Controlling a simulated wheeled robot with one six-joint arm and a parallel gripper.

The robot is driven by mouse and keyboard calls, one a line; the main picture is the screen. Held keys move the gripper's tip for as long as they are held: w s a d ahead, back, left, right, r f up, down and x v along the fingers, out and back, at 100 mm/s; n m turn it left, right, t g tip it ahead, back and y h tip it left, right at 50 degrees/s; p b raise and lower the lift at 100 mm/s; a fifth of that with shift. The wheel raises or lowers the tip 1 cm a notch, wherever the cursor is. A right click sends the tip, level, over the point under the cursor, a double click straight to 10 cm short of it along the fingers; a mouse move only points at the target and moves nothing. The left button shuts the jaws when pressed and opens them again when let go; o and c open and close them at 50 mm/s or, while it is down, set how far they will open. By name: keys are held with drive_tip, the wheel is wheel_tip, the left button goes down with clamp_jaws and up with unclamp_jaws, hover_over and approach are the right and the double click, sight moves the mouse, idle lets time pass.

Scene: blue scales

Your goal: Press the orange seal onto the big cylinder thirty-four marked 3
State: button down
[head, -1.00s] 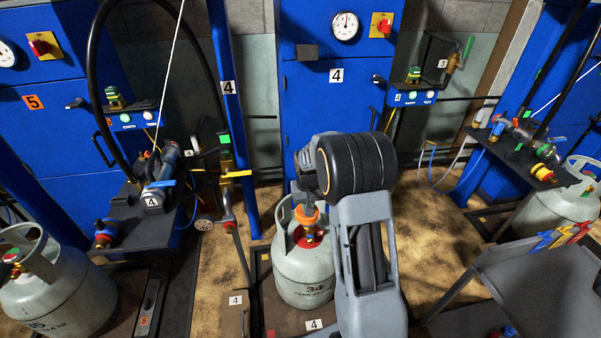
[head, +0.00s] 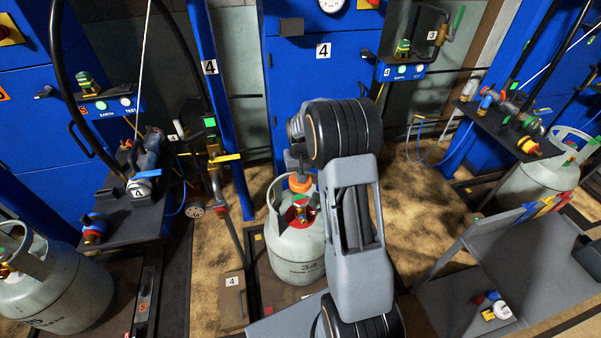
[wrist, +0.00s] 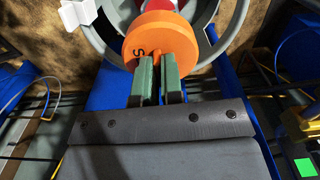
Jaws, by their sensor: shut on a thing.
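The big grey cylinder thirty-four (head: 289,250) stands upright on a low platform in the head view, its "34" partly hidden by my arm. Its valve (head: 301,203) rises from a red patch inside the top collar. My gripper (wrist: 159,65) is shut on a tab of the round orange seal (wrist: 160,32), its two green finger pads on either side. The seal carries a dark mark like an S in the wrist view. In the head view the seal (head: 300,183) appears just above the valve; contact is unclear. The cylinder's collar (wrist: 236,28) surrounds it in the wrist view.
A blue cabinet (head: 318,105) stands behind the cylinder. A black bench with fittings (head: 130,220) is at left, another cylinder (head: 62,283) at lower left. A grey tray stand (head: 455,300) with small parts is at right. A blue post (head: 215,90) stands left of the cylinder.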

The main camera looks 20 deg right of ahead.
drive_tip(key=b, duration=0.4)
hover_over(300, 200)
drive_tip(key=shift+d+f, duration=0.1)
drive_tip(key=shift+f, duration=3.7)
drive_tip(key=shift+f+b, duration=0.9)
drive_tip(key=shift+f, duration=0.75)
drive_tip(key=c, duration=1.2)
unclamp_jaws()
